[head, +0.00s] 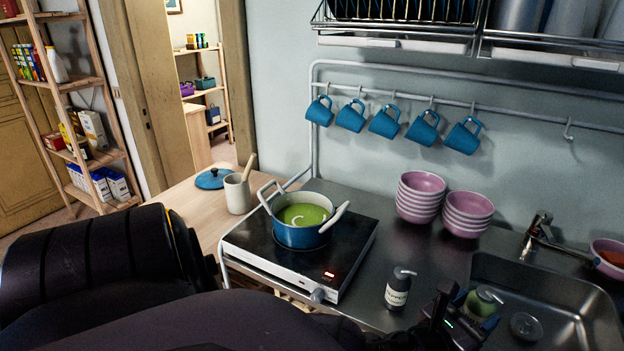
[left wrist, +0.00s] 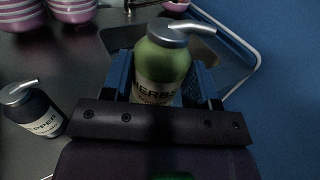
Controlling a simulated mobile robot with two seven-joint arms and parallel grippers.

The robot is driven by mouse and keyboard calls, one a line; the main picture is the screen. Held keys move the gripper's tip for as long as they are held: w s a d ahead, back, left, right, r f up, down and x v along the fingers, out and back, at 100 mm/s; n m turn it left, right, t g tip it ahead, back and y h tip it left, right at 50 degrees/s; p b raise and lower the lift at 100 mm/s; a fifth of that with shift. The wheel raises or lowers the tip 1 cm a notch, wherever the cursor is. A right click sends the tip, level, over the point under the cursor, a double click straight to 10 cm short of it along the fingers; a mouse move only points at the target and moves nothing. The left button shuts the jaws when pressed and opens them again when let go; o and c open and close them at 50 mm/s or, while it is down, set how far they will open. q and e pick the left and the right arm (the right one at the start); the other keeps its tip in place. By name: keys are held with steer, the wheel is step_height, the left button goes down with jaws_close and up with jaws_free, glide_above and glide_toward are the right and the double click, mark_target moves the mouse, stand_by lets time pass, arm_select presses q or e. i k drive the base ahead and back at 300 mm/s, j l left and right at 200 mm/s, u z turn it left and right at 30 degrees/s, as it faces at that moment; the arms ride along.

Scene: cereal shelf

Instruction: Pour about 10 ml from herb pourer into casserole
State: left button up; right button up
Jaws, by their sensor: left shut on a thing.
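The herb pourer (head: 481,304) is a green bottle with a grey spout cap, at the left edge of the sink in the head view. In the left wrist view the herb pourer (left wrist: 163,62) shows its HERBS label and looks roughly upright, spout to the right. My left gripper (head: 462,314) is shut on it, one finger on each side. Its base is hidden, so I cannot tell if it touches the counter. The casserole (head: 301,234) is a blue pot with light handles and green contents, open on the hob, left of the gripper. My right gripper is not in view.
A dark pepper pourer (head: 397,291) stands between hob (head: 338,268) and gripper. Pink bowl stacks (head: 420,197) stand behind on the counter. A sink (head: 560,300) lies to the right. Blue mugs (head: 387,121) hang from a rail above. A blue lid (head: 212,179) lies left of the utensil crock (head: 237,194).

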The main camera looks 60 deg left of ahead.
mark_target(302, 220)
steer(key=k+j+u, duration=0.2)
steer(key=k+j, duration=0.25)
steer(key=u, duration=1.35)
